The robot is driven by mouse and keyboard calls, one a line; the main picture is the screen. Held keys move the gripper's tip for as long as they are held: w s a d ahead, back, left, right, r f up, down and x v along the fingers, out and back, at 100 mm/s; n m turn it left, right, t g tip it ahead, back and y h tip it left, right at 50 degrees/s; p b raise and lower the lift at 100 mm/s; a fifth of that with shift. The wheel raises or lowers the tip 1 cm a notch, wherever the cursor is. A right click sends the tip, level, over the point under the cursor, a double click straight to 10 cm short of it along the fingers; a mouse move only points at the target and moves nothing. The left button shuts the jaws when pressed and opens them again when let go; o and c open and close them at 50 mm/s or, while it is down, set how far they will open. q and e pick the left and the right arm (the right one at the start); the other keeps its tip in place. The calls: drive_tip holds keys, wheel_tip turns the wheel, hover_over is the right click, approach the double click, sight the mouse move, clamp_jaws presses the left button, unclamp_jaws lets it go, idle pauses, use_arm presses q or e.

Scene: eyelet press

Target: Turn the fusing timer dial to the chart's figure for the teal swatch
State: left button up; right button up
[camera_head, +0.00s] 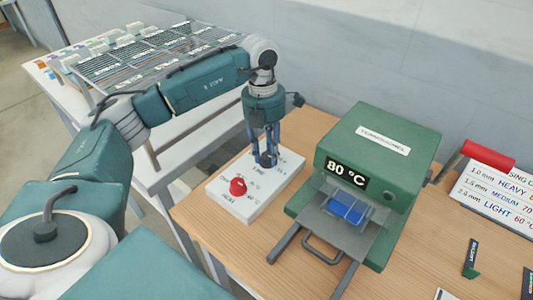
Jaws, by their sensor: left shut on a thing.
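My left gripper (266,160) points straight down at the white control box (234,206). Its fingers are shut on a dark dial near the "TIME" lettering, which they mostly hide; its setting cannot be read. A red knob (238,186) marked "HEAT" sits nearer on the same box. The chart (494,193) stands at the right, cut off by the picture edge, with rows for heavy, medium and light; its time figures are not in view. A dark green swatch (471,259) with small lettering lies in front of the chart. My right gripper is not in view.
The green press (382,150) showing "80 °C" stands right of the control box, with a blue piece (349,209) in its front. A red-handled lever (488,154) sticks out at its right.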

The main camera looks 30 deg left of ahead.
sight(266, 152)
use_arm(q)
drive_tip(key=shift+w+r+m, duration=0.25)
drive_tip(key=shift+w+m, duration=0.05)
drive_tip(key=shift+m, duration=0.1)
drive_tip(key=o, duration=1)
drive_tip(key=shift+c, duration=0.2)
drive_tip(key=shift+o, duration=0.9)
drive_tip(key=shift+f, duration=0.15)
wheel_tip(266, 152, up, 12)
drive_tip(key=shift+a, duration=0.4)
drive_tip(key=shift+f, duration=0.1)
